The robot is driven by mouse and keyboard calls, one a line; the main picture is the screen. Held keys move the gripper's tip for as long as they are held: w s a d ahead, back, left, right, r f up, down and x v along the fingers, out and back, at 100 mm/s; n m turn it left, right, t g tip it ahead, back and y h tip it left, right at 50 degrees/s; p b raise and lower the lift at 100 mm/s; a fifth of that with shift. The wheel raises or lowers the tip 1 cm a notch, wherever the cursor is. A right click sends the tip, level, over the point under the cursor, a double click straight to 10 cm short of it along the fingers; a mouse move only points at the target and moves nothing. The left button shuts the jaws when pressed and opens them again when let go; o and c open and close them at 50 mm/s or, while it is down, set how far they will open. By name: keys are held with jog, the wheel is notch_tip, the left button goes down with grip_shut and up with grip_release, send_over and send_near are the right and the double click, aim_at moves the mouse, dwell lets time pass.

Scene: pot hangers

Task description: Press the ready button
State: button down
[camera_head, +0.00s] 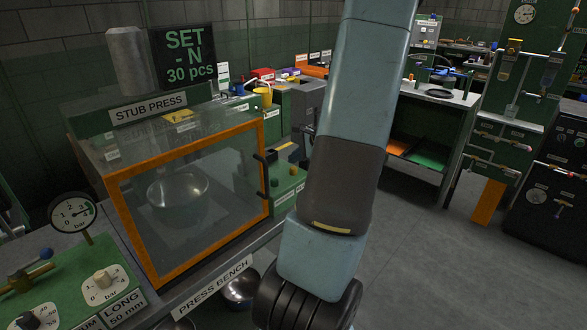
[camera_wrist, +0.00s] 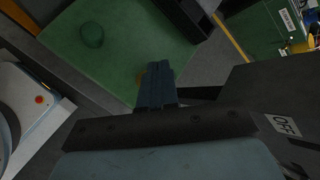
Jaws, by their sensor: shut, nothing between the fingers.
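The wrist view shows a green panel (camera_wrist: 125,55) with a round green button (camera_wrist: 92,34) on it. My gripper (camera_wrist: 158,68) is shut and empty, with its fingertips over the panel, right of and below the green button in the picture. I cannot tell its height above the panel. A bit of orange shows beside the fingers, mostly hidden by them. In the head view, a green box (camera_head: 288,192) beside the press carries a green button (camera_head: 274,182) and an orange one (camera_head: 293,168). My gripper is out of sight there. No "ready" label is readable.
The stub press (camera_head: 187,200) has a clear, orange-framed guard (camera_head: 190,128) with a metal bowl (camera_head: 178,192) behind it. In the wrist view, a dark block (camera_wrist: 185,18) stands at the panel's edge and a pale machine (camera_wrist: 35,115) is at left. Open floor (camera_head: 420,270) lies at right.

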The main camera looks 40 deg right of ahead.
aim_at(296, 168)
jog(key=shift+f, duration=0.15)
jog(key=shift+f, duration=0.25)
jog(key=shift+f, duration=0.55)
dwell(1.0)
jog(key=shift+r, duration=1)
jog(key=shift+r, duration=2.5)
